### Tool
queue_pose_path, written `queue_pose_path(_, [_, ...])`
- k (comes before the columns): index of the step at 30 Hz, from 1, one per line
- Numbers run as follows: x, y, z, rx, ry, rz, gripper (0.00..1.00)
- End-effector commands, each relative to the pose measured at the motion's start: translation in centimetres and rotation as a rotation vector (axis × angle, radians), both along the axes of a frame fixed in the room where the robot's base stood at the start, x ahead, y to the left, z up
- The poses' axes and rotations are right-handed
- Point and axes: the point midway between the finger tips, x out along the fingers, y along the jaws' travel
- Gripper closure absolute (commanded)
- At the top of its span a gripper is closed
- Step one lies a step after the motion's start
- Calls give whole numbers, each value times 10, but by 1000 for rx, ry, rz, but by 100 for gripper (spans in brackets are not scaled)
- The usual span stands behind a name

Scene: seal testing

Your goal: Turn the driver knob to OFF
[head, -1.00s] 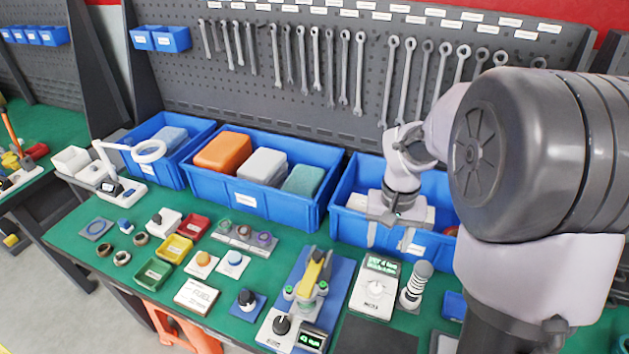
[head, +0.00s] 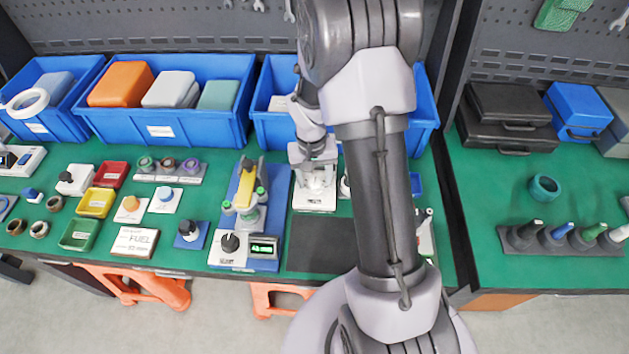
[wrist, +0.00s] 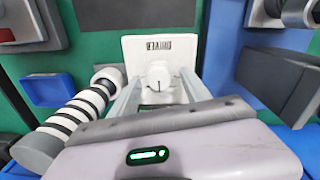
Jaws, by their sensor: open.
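The driver is a small white box (wrist: 182,45) in the wrist view, with dark lettering that appears upside down. Its white round knob (wrist: 158,75) carries a short dark mark pointing toward the gripper body. My gripper (wrist: 160,86) is open, with one pale finger on each side of the knob in the picture. I cannot tell whether either finger touches it. In the head view the driver box (head: 314,203) stands below my gripper (head: 315,176), which hides most of its top and the knob.
A black-and-white ringed cylinder (wrist: 75,115) stands close beside the driver. Blue bins (head: 165,120) line the back. A dark mat (head: 320,243) lies bare in front.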

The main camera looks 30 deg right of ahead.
Motion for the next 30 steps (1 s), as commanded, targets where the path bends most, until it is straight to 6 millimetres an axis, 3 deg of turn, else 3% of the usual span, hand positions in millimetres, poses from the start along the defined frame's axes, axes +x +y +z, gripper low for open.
queue_pose_path(8, [0,0,-2,0,0,0,45])
queue_pose_path(17, [0,0,-2,0,0,0,100])
queue_pose_path(30, [0,0,-1,0,1,107,100])
